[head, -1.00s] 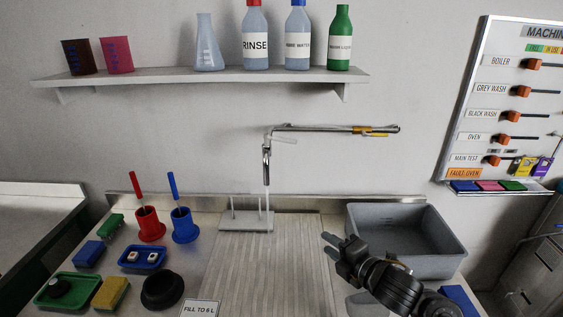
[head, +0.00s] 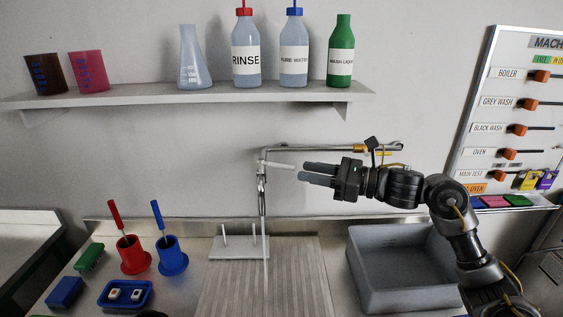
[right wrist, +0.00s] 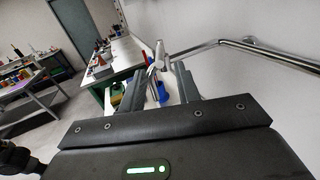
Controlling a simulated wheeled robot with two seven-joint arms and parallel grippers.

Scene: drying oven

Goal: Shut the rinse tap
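The rinse tap (head: 262,187) comes off a metal pipe on the wall above the ribbed draining board. Its white lever (head: 278,165) sticks out to the right, and a thin pale stream runs down from the spout. My right gripper (head: 302,173) is at lever height, just right of the lever's tip, with its fingers pointing left. In the right wrist view my right gripper (right wrist: 160,80) is open and empty. The white lever (right wrist: 160,54) shows beyond the gap between the fingertips, apparently not touched. My left gripper is not in view.
The wall pipe (head: 330,149) runs right, close above my right gripper. A grey basin (head: 400,290) lies below my right arm. A small peg rack (head: 238,248) stands under the tap. A shelf (head: 200,97) with bottles is above. Red (head: 132,256) and blue (head: 172,257) holders stand left.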

